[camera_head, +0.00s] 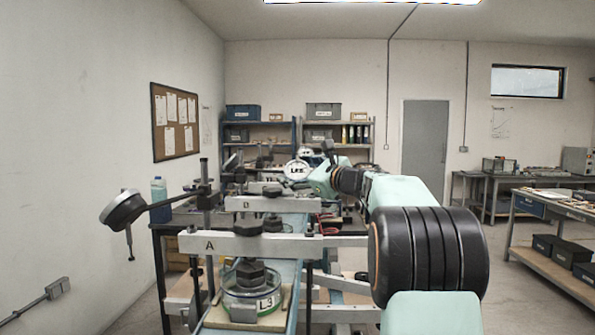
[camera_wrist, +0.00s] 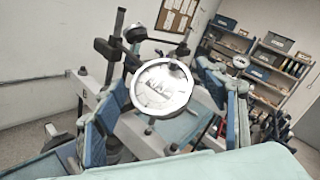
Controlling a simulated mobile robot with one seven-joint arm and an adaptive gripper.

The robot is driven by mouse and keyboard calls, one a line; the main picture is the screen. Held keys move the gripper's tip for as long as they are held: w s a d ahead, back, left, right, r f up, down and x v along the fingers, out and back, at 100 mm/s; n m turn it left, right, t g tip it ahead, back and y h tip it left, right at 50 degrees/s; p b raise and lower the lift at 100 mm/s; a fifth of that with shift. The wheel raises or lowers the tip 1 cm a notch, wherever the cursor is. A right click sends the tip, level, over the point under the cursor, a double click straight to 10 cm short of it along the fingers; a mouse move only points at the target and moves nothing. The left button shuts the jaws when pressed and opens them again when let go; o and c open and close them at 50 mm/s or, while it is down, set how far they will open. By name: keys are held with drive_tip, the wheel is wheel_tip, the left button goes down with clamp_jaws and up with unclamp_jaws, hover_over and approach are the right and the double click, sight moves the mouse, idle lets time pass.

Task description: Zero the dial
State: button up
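A round dial (camera_wrist: 162,88) with a pale face, bright rim and blurred dark marks fills the middle of the wrist view; its reading is not legible. In the head view a round white-faced dial (camera_head: 297,170) shows beside my arm; I cannot tell whether it is the same one. My gripper (camera_wrist: 164,98) is open, its blue-padded fingers to the left and right of the dial in the picture. I see no contact, and the depth gap is unclear. In the head view my gripper is not clearly visible.
Another dial gauge (camera_head: 123,207) hangs tilted from a stand at left. Lever beam A (camera_head: 212,244) crosses the bench, with beam B (camera_head: 240,204) behind it. A weight marked L3 (camera_head: 252,302) sits below beam A. A blue bottle (camera_head: 160,198) stands near the left wall.

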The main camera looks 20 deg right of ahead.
drive_tip(key=c, duration=1)
drive_tip(key=shift+f+m+h+b, duration=0.25)
drive_tip(key=shift+m+h+b, duration=0.05)
drive_tip(key=shift+b, duration=0.55)
drive_tip(key=m+b, duration=0.1)
drive_tip(key=b, duration=0.2)
drive_tip(key=shift+a+t+h, duration=0.1)
drive_tip(key=shift+t+h, duration=0.3)
drive_tip(key=m+t+h+b, duration=0.1)
drive_tip(key=m+h+b, duration=0.1)
drive_tip(key=b, duration=0.3)
drive_tip(key=shift+m+h+b, duration=0.3)
drive_tip(key=shift+m+b, duration=0.1)
drive_tip(key=shift+m, duration=0.2)
drive_tip(key=shift+r+m+h+b, duration=0.15)
drive_tip(key=shift+m+h+b, duration=0.55)
drive_tip(key=shift+m+b, duration=0.15)
drive_tip(key=shift+r+t, duration=0.15)
drive_tip(key=shift+t, duration=0.15)
drive_tip(key=o, duration=1.2)
drive_tip(key=shift+s, duration=0.1)
